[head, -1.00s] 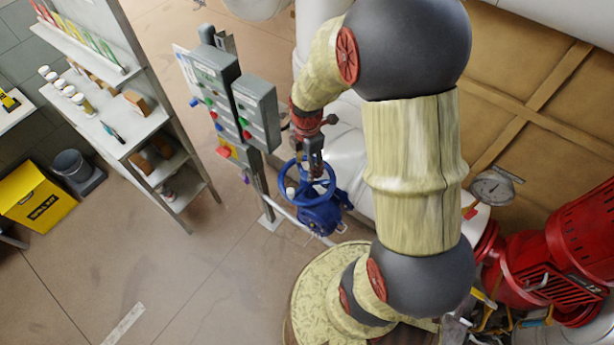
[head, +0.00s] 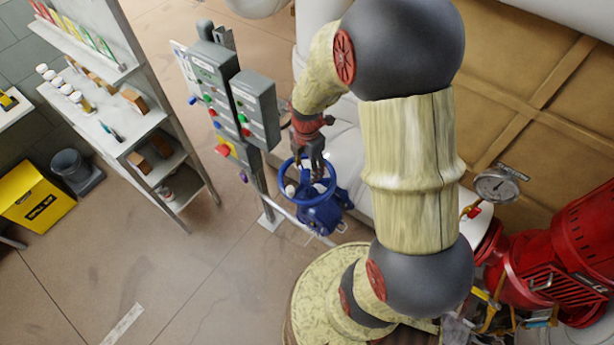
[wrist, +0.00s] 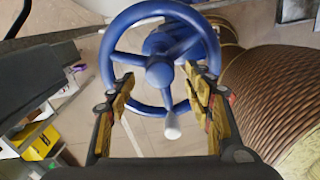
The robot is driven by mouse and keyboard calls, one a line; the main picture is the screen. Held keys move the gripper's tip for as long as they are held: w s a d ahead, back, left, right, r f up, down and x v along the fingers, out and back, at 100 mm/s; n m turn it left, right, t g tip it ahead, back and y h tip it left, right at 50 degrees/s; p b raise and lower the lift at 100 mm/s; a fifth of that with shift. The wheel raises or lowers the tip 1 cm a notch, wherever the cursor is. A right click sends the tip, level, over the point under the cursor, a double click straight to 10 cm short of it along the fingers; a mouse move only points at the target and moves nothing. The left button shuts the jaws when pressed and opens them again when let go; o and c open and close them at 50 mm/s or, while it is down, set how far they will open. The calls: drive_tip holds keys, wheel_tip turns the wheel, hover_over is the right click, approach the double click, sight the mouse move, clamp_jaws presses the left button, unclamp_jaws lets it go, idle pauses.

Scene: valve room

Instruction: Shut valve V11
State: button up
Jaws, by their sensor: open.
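A blue valve with a round spoked handwheel (head: 293,187) stands in the middle of the head view. The handwheel (wrist: 108,42) fills the upper middle of the wrist view, with a pale handle knob (wrist: 172,130) on its near side. No label naming the valve is readable. My gripper (head: 312,172) is at the wheel in the head view. In the wrist view my gripper (wrist: 160,90) is open, its two yellow-padded fingers on either side of the wheel's hub and near rim. I cannot tell whether the fingers touch the wheel.
Grey control boxes (head: 255,110) on a post stand just left of the valve. A shelf unit (head: 120,140) is further left, with a yellow bin (head: 38,197) beyond it. A gauge (head: 497,186) and red machine (head: 580,240) are at right. The floor at lower left is clear.

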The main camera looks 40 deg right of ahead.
sight(307, 173)
drive_tip(key=shift+f+b, duration=1.2)
drive_tip(key=shift+f, duration=0.75)
drive_tip(key=shift+s+a+f, duration=0.1)
drive_tip(key=shift+f, duration=0.05)
drive_tip(key=shift+o, duration=0.8)
drive_tip(key=shift+s, duration=0.1)
drive_tip(key=c, duration=0.9)
drive_tip(key=shift+c, duration=0.7)
